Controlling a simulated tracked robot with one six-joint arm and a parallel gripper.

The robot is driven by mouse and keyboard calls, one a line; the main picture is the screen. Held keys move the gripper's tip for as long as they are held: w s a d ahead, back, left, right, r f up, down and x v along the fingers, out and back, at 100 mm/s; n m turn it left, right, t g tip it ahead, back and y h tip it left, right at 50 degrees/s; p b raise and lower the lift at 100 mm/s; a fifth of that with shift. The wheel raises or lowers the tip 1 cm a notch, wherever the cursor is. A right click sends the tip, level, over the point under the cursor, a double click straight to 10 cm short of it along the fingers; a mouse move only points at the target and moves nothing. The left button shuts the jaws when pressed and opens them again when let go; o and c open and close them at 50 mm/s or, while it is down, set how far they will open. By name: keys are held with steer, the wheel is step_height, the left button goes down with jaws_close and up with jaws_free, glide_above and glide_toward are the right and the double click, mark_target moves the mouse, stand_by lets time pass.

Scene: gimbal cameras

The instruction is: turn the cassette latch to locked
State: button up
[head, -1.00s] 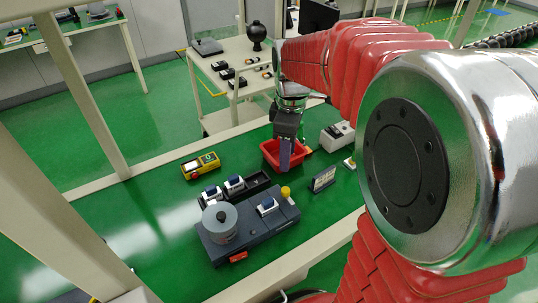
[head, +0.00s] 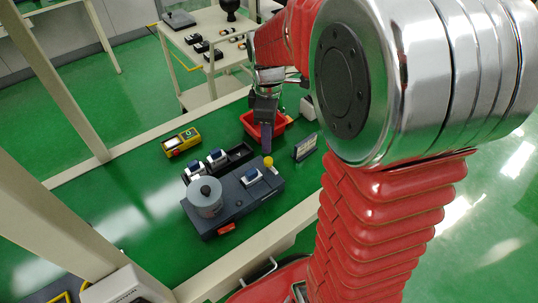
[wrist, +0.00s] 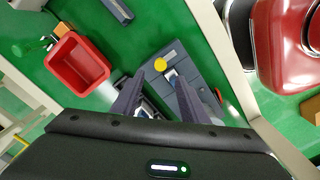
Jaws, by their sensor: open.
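The dark grey device (head: 225,208) stands on the green bench top, with a round grey cylinder (head: 204,195) on its left part. A yellow knob (head: 267,162) sits at its far right corner; I take it for the cassette latch, but its setting cannot be read. A cassette with a white and blue top (head: 251,177) sits in the device. My gripper (head: 265,148) points down, just above and behind the knob in the picture. In the wrist view the knob (wrist: 160,65) shows between and beyond the two open fingers of my gripper (wrist: 168,82), with nothing held.
A red bin (head: 264,130) stands behind the device. A black tray (head: 236,157) with white and blue cassettes lies beside it. A yellow handheld instrument (head: 182,142) is at the left, and a small sign (head: 305,147) at the right. The bench's left part is clear.

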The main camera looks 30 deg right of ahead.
mark_target(268, 159)
step_height(268, 159, down, 9)
steer(key=shift+r, duration=0.1)
stand_by(0.3)
steer(key=shift+c, duration=0.4)
steer(key=c, duration=0.9)
steer(key=shift+d, duration=0.2)
jaws_close()
steer(key=shift+a, duration=0.1)
